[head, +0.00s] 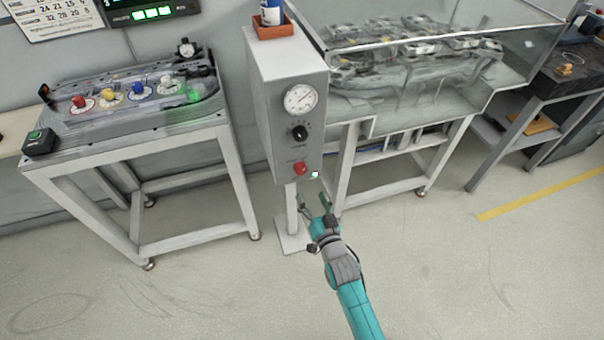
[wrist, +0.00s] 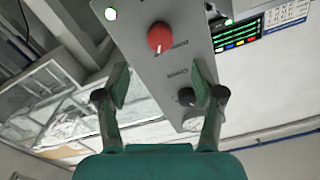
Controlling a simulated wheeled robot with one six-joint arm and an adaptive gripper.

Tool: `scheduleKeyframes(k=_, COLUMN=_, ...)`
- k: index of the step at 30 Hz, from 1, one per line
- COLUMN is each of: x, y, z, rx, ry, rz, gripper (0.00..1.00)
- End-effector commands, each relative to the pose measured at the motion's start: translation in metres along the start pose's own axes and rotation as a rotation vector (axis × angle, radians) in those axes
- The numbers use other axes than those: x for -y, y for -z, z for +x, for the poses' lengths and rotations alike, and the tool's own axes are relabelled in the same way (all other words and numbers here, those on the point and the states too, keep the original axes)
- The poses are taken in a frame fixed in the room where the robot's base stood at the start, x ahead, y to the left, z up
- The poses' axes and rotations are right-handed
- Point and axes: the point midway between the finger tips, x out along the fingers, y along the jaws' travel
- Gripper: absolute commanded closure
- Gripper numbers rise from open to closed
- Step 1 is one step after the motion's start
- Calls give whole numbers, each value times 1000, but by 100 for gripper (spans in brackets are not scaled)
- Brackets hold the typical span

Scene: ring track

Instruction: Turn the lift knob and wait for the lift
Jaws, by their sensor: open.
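A grey control box (head: 262,100) stands on a post in the middle of the head view. Its front panel carries a white dial gauge (head: 300,98), a black knob (head: 300,132), a red knob (head: 300,168) and a lit lamp (head: 315,175). My gripper (head: 314,201) is just below the panel, open and empty. In the wrist view, the red knob (wrist: 160,37) with a white pointer mark lies ahead of the fingers, apart from them. The black knob (wrist: 187,96) is near the right finger, partly hidden.
A workbench (head: 130,140) with a ring-track unit and coloured knobs stands left. A glass-walled case (head: 350,105) with grey parts stands right. A dark bench (head: 560,85) is farther right. An orange tray (head: 272,30) tops the box. The floor (head: 430,260) in front is clear.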

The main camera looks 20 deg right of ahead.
Motion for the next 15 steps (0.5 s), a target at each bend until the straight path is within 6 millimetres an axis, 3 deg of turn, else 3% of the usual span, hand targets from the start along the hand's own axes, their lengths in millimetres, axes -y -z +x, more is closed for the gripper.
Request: scheduleKeyframes(k=15, x=0, y=0, z=79, rx=0, ry=0, rz=-1, gripper=32)
